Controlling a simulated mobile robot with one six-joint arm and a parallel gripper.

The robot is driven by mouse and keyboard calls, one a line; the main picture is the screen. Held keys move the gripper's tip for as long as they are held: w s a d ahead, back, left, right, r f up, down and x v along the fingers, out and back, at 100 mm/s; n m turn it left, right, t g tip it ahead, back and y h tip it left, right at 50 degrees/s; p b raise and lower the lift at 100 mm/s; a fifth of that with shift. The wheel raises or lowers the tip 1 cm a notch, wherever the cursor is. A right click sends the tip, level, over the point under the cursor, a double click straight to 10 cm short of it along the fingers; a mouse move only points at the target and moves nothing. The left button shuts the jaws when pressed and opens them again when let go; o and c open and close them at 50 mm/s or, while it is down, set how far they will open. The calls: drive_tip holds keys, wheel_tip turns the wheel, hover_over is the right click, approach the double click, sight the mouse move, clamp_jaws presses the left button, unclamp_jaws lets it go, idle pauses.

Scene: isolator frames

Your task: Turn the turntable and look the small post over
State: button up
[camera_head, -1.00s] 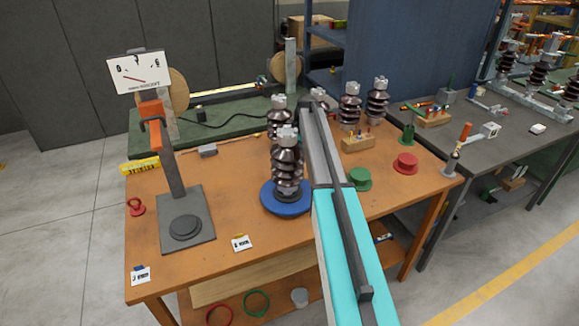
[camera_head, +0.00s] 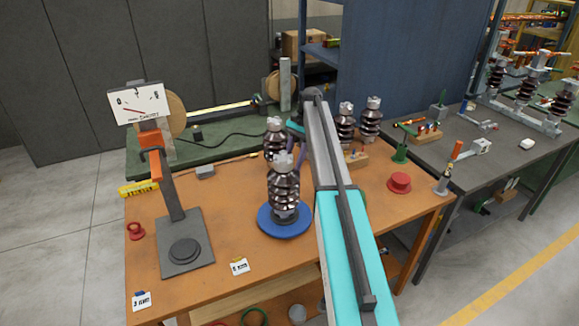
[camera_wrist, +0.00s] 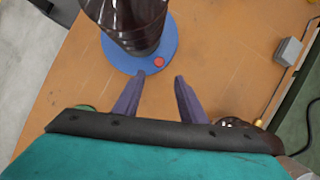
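The turntable is a blue disc (camera_head: 262,221) on the orange-brown bench. A dark brown ribbed post (camera_head: 284,188) with a pale metal top stands upright on it. In the wrist view, the disc (camera_wrist: 170,45) and the post's lower part (camera_wrist: 130,12) are at the top, with a small red round spot (camera_wrist: 159,62) on the disc's near rim. My gripper (camera_wrist: 160,77) is open, its two purple fingers apart with nothing between them. The fingertips point at the rim around the red spot; contact cannot be told. In the head view the fingers are partly hidden behind the post.
More ribbed posts (camera_head: 370,120) stand at the back, partly behind my arm. A red flanged piece (camera_head: 399,183) lies right.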

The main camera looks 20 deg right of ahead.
drive_tip(key=shift+v, duration=0.9)
